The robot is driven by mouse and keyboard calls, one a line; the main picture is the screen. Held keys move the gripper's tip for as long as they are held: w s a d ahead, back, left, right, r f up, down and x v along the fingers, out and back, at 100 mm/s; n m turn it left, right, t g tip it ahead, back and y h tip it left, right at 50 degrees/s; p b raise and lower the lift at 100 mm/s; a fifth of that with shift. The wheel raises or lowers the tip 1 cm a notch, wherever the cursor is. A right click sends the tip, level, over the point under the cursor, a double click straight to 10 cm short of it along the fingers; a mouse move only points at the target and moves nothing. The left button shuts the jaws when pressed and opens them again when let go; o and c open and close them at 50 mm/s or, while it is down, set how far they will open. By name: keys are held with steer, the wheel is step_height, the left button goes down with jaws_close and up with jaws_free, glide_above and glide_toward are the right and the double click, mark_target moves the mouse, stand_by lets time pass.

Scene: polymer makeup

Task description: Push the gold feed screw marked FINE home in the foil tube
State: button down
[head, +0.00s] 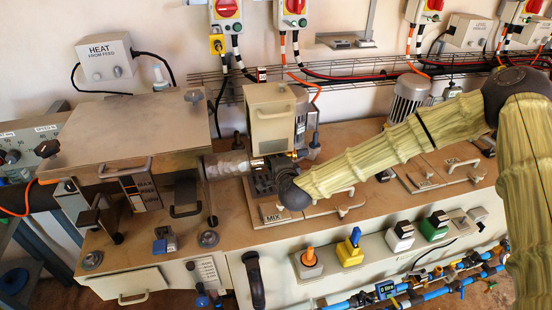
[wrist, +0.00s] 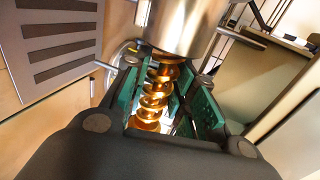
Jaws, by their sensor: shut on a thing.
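A gold feed screw (wrist: 153,100) with wide spiral flights shows in the wrist view. My gripper (wrist: 168,72) is shut on it, with a green-padded finger on each side. The far end of the screw meets the lower edge of a shiny metal cylinder (wrist: 182,22); I cannot tell how deep it sits inside. In the head view my gripper (head: 262,177) is beside the right end of the foil tube (head: 227,165), which comes out of the steel-covered machine. The arm and gripper hide the screw there. No FINE mark is readable.
The boxy steel machine (head: 130,130) stands left of the tube. A beige hopper box (head: 272,115) rises just behind my gripper. A MIX panel (head: 272,213) lies in front of it. A slotted plate (wrist: 58,42) is close on the left in the wrist view.

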steer(key=shift+s+a, duration=0.25)
steer(key=shift+a, duration=0.4)
steer(key=c, duration=1.1)
jaws_free()
steer(key=shift+s, duration=0.1)
steer(key=f+v, duration=0.1)
steer(key=v, duration=0.3)
steer(key=f+v, duration=0.1)
steer(key=v, duration=0.7)
steer(key=shift+s+d+f, duration=0.3)
steer(key=shift+s+f, duration=0.05)
steer(key=shift+s, duration=0.25)
